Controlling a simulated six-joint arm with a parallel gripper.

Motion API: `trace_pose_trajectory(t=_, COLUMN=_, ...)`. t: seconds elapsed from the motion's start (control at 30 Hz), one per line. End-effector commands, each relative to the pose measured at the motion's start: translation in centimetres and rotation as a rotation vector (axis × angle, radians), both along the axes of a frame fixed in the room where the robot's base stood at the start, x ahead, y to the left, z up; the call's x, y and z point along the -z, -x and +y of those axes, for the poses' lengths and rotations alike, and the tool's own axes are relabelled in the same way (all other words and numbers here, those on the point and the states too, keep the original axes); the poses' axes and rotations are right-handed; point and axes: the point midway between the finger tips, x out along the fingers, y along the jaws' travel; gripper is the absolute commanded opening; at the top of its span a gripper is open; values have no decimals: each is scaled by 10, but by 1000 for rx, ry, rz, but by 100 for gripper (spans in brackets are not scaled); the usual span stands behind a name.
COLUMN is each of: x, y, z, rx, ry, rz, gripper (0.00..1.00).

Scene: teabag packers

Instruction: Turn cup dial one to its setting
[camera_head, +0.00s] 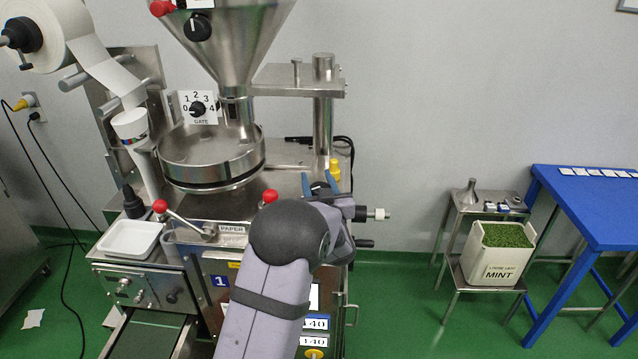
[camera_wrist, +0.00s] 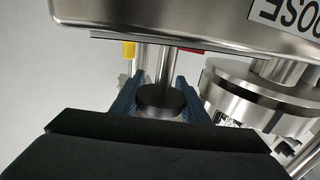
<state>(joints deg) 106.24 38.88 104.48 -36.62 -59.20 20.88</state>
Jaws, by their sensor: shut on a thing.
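My gripper (camera_head: 320,184) is at the right end of the steel machine top, beside a yellow part (camera_head: 335,168). In the wrist view its blue fingers (camera_wrist: 162,100) are shut on a black round knob (camera_wrist: 165,103). The housing has a partly cut-off, upside-down label. I cannot read any scale or pointer on the held knob, so its setting is not visible.
A round steel pan (camera_head: 210,157) and gate dial (camera_head: 198,108) stand left of my gripper, with a hopper (camera_head: 225,45) above. Red-knobbed levers (camera_head: 160,207) are at the front. Right of the machine are a mint tub (camera_head: 497,262) and blue table (camera_head: 590,205).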

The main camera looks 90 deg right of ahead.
Motion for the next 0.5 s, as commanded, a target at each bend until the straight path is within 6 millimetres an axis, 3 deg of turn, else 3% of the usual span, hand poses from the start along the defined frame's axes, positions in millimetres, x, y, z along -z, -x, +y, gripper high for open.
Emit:
trace_pose_trajectory(t=0.4, x=-2, y=-1, z=0, rx=-25, ry=2, rz=0, gripper=18)
trace_pose_trajectory(t=0.43, x=-2, y=-1, z=0, rx=-25, ry=2, rz=0, gripper=48)
trace_pose_trajectory(t=0.5, x=-2, y=-1, z=0, rx=-24, ry=2, rz=0, gripper=60)
